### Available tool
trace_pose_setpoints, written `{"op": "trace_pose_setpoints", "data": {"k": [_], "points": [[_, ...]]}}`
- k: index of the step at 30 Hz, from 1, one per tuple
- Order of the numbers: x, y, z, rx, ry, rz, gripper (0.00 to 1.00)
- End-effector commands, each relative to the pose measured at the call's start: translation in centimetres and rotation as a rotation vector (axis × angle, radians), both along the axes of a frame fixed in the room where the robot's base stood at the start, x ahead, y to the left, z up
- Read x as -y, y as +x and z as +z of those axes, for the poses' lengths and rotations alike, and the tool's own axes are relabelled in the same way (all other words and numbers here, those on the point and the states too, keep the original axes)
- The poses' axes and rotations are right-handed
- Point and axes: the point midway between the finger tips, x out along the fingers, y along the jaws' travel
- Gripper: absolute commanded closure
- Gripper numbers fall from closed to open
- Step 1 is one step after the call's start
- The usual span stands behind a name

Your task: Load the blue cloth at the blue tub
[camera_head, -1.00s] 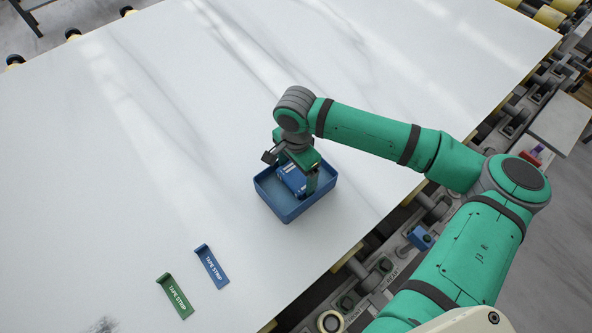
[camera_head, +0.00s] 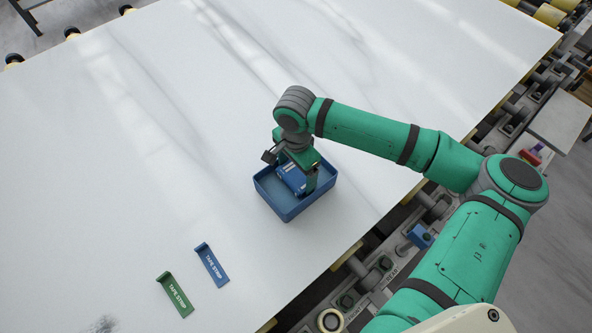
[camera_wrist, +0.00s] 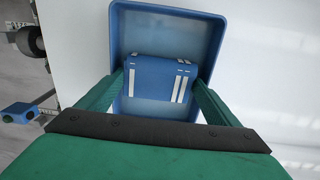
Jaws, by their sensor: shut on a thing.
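The blue tub (camera_head: 289,207) stands on the white slab near its right edge, and its open inside shows in the wrist view (camera_wrist: 168,20). The blue cloth (camera_head: 292,178) is a folded bundle with white stripes, inside the outline of the tub. My gripper (camera_wrist: 160,82) is shut on the cloth, one finger at each side of it in the wrist view (camera_wrist: 158,88). In the head view my gripper (camera_head: 296,180) reaches down into the tub. I cannot tell whether the cloth touches the tub's floor.
The slab is clear to the left and behind. Rollers and a rail (camera_head: 385,262) run along its right edge.

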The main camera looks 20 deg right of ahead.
Motion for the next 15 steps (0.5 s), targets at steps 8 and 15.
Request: {"op": "trace_pose_setpoints", "data": {"k": [8,15], "points": [[0.01,-0.01,-0.29,0.0,0.0,0.0,0.33],[0.01,-0.02,-0.54,-0.001,0.001,0.0,0.33]]}}
